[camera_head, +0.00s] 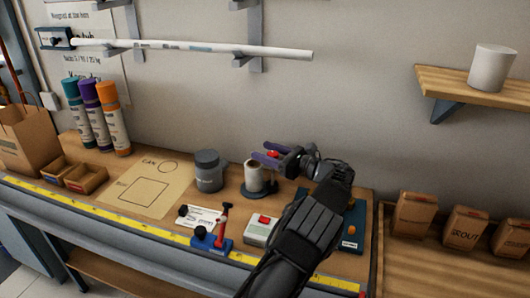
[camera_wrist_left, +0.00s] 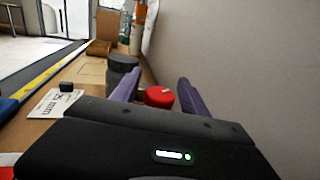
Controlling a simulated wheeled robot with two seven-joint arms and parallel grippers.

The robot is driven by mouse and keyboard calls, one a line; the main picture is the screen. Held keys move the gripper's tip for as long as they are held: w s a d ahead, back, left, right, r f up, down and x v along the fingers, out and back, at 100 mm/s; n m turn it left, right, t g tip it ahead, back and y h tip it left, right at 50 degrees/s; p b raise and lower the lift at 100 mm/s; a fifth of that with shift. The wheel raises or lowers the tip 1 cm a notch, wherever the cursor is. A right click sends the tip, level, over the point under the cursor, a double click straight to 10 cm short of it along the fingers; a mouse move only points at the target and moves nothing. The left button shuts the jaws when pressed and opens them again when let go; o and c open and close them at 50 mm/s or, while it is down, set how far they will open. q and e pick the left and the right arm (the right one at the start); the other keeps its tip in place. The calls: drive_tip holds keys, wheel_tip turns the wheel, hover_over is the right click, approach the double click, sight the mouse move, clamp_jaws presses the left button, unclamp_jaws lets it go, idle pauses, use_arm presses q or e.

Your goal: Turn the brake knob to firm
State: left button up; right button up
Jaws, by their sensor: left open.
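A red knob (camera_head: 272,154) shows at the purple fingers of my left gripper (camera_head: 266,158). It also shows in the left wrist view (camera_wrist_left: 159,97), as a round red cap between the two fingers (camera_wrist_left: 158,92) and beyond the palm. The fingers are spread, with a visible gap on each side of the knob. The knob's mount is mostly hidden, and no setting mark on it can be read. A pale roll (camera_head: 254,176) stands on a dark round base just below the fingertips. My right gripper is out of view.
A dark grey can (camera_head: 208,171) stands left of the roll. A blue block with a red lever (camera_head: 212,238) and a box with a red button (camera_head: 261,230) sit near the front edge. The wall rises close behind the bench. A marked paper mat (camera_head: 146,188) lies clear.

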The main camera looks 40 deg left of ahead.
use_arm(q)
drive_tip(key=d+b, duration=0.1)
drive_tip(key=d, duration=0.6)
drive_tip(key=shift+w+d, duration=0.2)
drive_tip(key=shift+w, duration=0.1)
drive_tip(key=shift+r, duration=0.1)
